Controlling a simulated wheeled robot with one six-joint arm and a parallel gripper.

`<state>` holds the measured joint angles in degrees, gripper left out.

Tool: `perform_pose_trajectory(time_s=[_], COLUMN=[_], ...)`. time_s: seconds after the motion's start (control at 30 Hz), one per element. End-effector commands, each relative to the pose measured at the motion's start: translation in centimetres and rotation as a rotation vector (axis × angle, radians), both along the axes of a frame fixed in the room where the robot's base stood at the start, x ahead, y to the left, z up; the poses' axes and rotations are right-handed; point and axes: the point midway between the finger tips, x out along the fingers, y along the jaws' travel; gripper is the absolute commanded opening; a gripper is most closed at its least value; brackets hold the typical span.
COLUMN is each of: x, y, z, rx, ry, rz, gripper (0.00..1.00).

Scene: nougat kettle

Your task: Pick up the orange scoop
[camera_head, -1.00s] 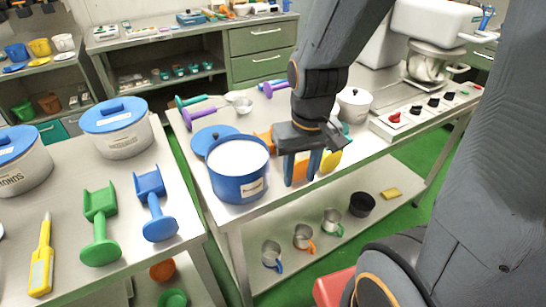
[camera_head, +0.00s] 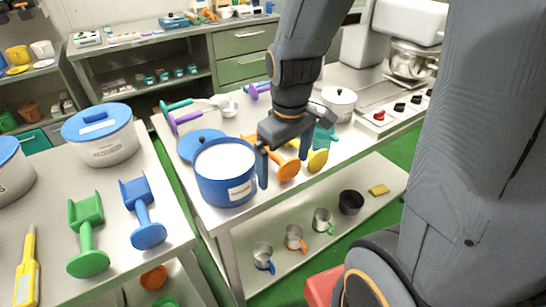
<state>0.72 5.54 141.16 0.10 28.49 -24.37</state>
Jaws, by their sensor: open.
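The orange scoop (camera_head: 287,171) lies on the steel table, to the right of the blue pot (camera_head: 224,179). Its rounded end faces the table's front edge, and part of it is hidden behind my gripper. My gripper (camera_head: 283,172) is open and points down over the scoop. One dark blue finger is to the left of the orange end, between it and the blue pot. The other finger is on the right, near the yellow scoop (camera_head: 318,160). I cannot tell whether the fingers touch the scoop or how far they are above the table.
A teal scoop (camera_head: 325,137) lies close behind the yellow one. A white lidded pot (camera_head: 339,103) stands further back. Purple and green scoops lie at the table's rear left, by a blue lid (camera_head: 196,143). Several cups stand on the lower shelf (camera_head: 335,241).

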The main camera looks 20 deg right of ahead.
Motion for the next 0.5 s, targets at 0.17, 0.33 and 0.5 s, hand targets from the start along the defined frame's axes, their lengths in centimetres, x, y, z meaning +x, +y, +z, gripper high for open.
perform_pose_trajectory(time_s=[0.17, 0.33, 0.5], x=[2.9, 5.6, 8.0], y=[-0.6, -1.2, -1.8], z=[0.2, 0.2, 0.2], rx=[-0.027, -0.046, -0.055], ry=[0.024, 0.043, 0.061], rz=[0.365, 0.735, 1.087], gripper=[1.00, 1.00, 1.00])
